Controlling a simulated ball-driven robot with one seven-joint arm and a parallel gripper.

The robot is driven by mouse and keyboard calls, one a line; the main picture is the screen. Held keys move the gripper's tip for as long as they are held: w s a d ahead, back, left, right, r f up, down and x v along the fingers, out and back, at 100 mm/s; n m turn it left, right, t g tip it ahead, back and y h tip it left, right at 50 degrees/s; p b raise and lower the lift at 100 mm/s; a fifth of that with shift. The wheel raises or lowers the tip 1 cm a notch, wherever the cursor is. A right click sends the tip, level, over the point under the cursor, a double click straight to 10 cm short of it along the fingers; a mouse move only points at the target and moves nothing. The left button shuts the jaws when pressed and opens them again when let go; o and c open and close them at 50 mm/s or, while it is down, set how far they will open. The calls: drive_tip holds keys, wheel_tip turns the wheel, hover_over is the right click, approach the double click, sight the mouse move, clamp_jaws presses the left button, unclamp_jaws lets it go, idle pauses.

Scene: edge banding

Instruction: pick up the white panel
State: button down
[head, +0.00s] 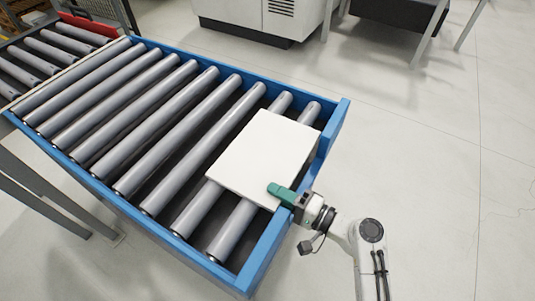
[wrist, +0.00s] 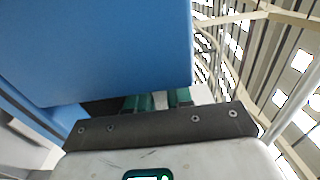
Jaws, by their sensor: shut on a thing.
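The white panel (head: 265,155) is a flat square board at the right end of the roller conveyor. It lies over the last rollers, and I cannot tell if it touches them or is slightly raised. My gripper (head: 281,193) has green fingers at the panel's near right edge and is shut on that edge. In the wrist view the green fingers (wrist: 160,101) show only in part, beyond the dark gripper plate. The lower finger is hidden in the head view.
The conveyor's blue frame (head: 262,262) runs along its near side and right end, close to my gripper; it also fills the upper left of the wrist view (wrist: 110,50). Bare grey rollers (head: 150,110) extend left. A white cabinet (head: 262,14) stands behind. The floor at right is clear.

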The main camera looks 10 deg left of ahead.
drive_tip(key=shift+r, duration=0.15)
drive_tip(key=shift+r, duration=0.65)
drive_tip(key=s+r, duration=1.1)
drive_tip(key=s, duration=0.2)
drive_tip(key=s+d+r+p, duration=0.5)
drive_tip(key=d+r+p, duration=0.3)
drive_tip(key=d+r, duration=0.2)
drive_tip(key=shift+s+d+r, duration=0.15)
drive_tip(key=shift+s+r, duration=0.1)
drive_tip(key=shift+s, duration=0.05)
drive_tip(key=shift+w, duration=0.1)
